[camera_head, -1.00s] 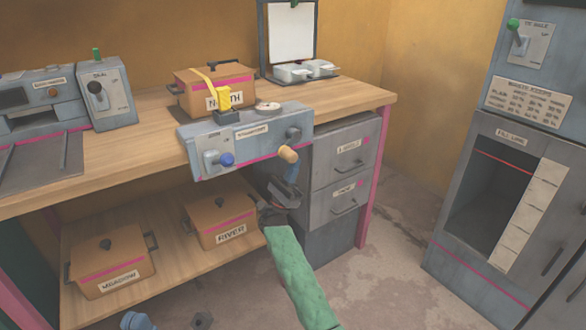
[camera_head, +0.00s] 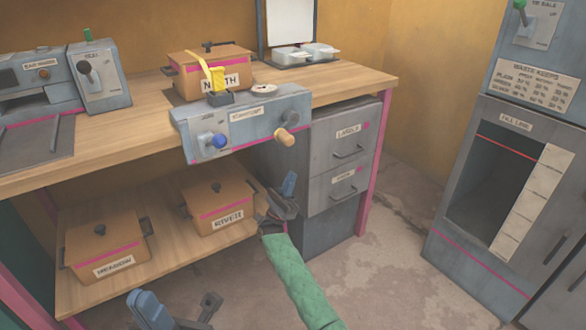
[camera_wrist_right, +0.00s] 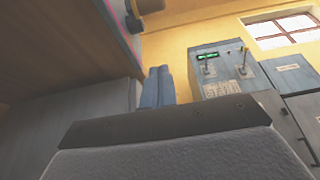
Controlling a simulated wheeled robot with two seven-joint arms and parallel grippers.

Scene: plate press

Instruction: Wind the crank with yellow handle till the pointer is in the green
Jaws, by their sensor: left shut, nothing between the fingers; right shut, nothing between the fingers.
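The grey press box (camera_head: 245,120) sits on the front edge of the wooden bench. Its crank has a pale yellow-tan handle (camera_head: 285,138) hanging below the hub at the box's right end. A small round dial (camera_head: 263,90) lies on top; its pointer and any green zone are too small to read. My right gripper (camera_head: 289,184) is shut and empty, below the crank handle and apart from it. Its blue fingers (camera_wrist_right: 157,87) are together in the right wrist view. My left gripper (camera_head: 140,298) is low at the bottom edge, shut and empty, far from the crank.
A blue knob (camera_head: 218,141) is on the box front, left of the crank. A box labelled NORTH (camera_head: 205,72) stands behind it. Boxes labelled RIVER (camera_head: 222,207) and MEADOW (camera_head: 105,250) are on the lower shelf. A drawer cabinet (camera_head: 340,150) stands right of my right gripper.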

